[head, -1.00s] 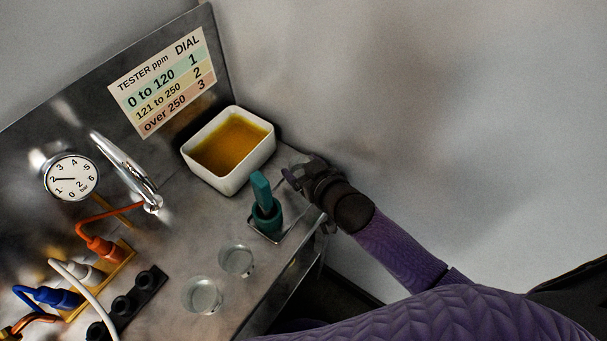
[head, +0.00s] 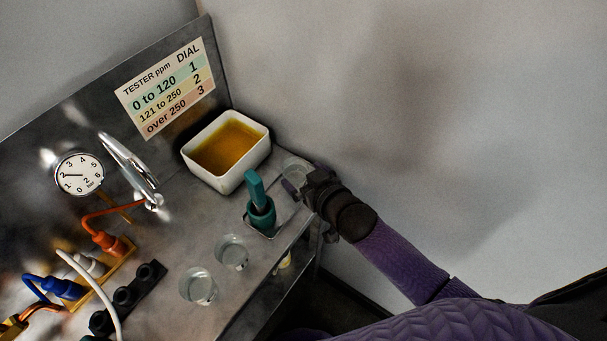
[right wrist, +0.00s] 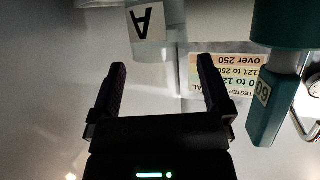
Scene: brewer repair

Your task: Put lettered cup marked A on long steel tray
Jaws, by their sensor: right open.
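A clear cup marked A (right wrist: 148,22) shows at the top of the right wrist view, with a black A on a white label. It appears beyond my fingertips and between their lines, not gripped. In the head view a clear cup (head: 294,167) stands on the bench beside my right gripper (head: 296,188), partly hidden by it. My right gripper (right wrist: 162,78) is open with nothing between its fingers. My left gripper is out of view. I cannot make out a separate long steel tray.
A teal tester (head: 258,205) stands close left of the right gripper. A white tub of amber liquid (head: 226,180) is behind it. Two more clear cups (head: 232,252) (head: 198,286) stand nearer the front. Plugs and cables crowd the left.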

